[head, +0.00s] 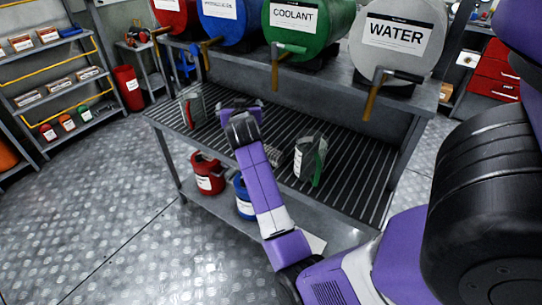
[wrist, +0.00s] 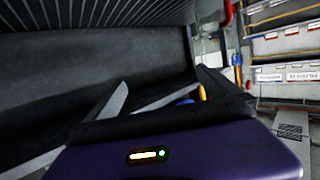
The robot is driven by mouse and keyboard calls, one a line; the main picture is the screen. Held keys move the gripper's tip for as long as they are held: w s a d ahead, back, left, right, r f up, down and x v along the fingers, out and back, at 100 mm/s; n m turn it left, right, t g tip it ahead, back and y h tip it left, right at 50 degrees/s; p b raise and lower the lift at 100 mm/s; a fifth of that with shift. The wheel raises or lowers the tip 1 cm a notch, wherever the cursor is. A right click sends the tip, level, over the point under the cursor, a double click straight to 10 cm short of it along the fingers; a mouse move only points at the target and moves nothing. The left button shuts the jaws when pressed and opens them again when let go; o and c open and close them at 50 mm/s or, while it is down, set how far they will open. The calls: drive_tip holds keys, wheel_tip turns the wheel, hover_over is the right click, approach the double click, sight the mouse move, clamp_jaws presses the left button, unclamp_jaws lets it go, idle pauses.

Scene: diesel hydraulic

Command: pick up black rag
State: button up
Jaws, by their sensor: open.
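I cannot make out a black rag in either view. My gripper (head: 240,108) is at the end of my purple arm, over the back left part of the slatted bench (head: 350,190), below the drums. Its fingertips are hard to see in the head view, and nothing shows held in it. In the wrist view, my purple gripper housing fills the bottom, with a dark surface (wrist: 90,65) beyond it.
Red, blue, green (head: 305,25) and white (head: 400,40) drums with taps stand above the bench. A red-and-grey jug (head: 190,106) and a green-and-grey jug (head: 308,160) stand on it. Red (head: 207,174) and blue (head: 243,198) cans are on the lower shelf. The floor at left is clear.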

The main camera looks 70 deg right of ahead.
drive_tip(key=s+d+f+m+g+y, duration=0.1)
drive_tip(key=s+d+m+g+y, duration=0.15)
drive_tip(key=d+m, duration=0.2)
drive_tip(key=m+g+y, duration=0.5)
drive_tip(key=y, duration=0.2)
approach(270, 151)
drive_tip(key=shift+n, duration=0.25)
drive_tip(key=x, duration=0.4)
drive_tip(key=shift+a+f, duration=0.2)
drive_tip(key=shift+f, duration=0.15)
drive_tip(key=shift+x, duration=3.05)
drive_tip(key=shift+d+r, duration=0.1)
drive_tip(key=shift+d, duration=0.05)
drive_tip(key=shift+h, duration=0.25)
drive_tip(key=c, duration=1)
